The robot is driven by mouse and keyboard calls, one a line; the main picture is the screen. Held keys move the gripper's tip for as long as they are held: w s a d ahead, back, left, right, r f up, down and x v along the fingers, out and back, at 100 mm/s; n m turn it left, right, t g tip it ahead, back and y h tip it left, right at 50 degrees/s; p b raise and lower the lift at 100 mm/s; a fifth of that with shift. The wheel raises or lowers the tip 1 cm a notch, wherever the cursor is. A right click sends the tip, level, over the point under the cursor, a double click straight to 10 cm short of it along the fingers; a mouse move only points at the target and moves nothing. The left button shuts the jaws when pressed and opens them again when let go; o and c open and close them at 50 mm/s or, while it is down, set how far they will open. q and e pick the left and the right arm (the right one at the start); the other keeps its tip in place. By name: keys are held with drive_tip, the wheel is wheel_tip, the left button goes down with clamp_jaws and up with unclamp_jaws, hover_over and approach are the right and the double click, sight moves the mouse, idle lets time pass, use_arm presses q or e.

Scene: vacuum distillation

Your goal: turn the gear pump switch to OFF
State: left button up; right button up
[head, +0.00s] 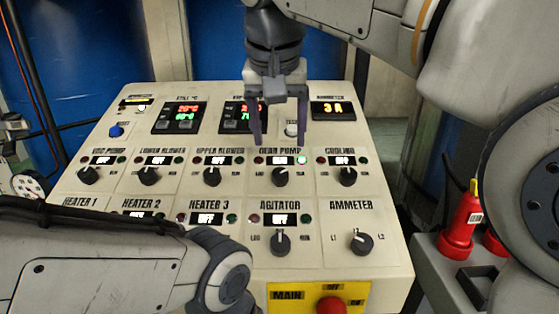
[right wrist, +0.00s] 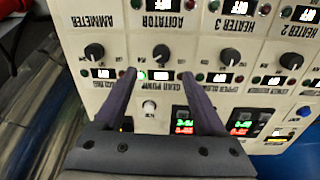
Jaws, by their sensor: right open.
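The gear pump switch is a black rotary knob (head: 281,176) in the upper knob row of the cream panel, under the GEAR PUMP label. Its green lamp (head: 301,160) is lit; its small display is too small to read surely. My right gripper (head: 279,138) is open and empty, pointing down over the panel, with its fingers either side of the gear pump label. In the right wrist view the panel appears upside down, and the knob (right wrist: 162,52) lies just beyond the fingertips, apparently untouched. My left gripper is out of view; only my left arm shows at lower left.
Neighbouring knobs flank it: upper blower (head: 212,176) and cooling (head: 347,176), with the agitator knob (head: 280,243) below. A white button (head: 291,129) is close to the right finger. A red extinguisher-like object (head: 462,222) stands right.

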sight(280, 174)
drive_tip(key=x, duration=1)
drive_tip(key=shift+w+a+b, duration=0.1)
drive_tip(key=shift+w+b, duration=0.05)
drive_tip(key=shift+b, duration=0.15)
clamp_jaws()
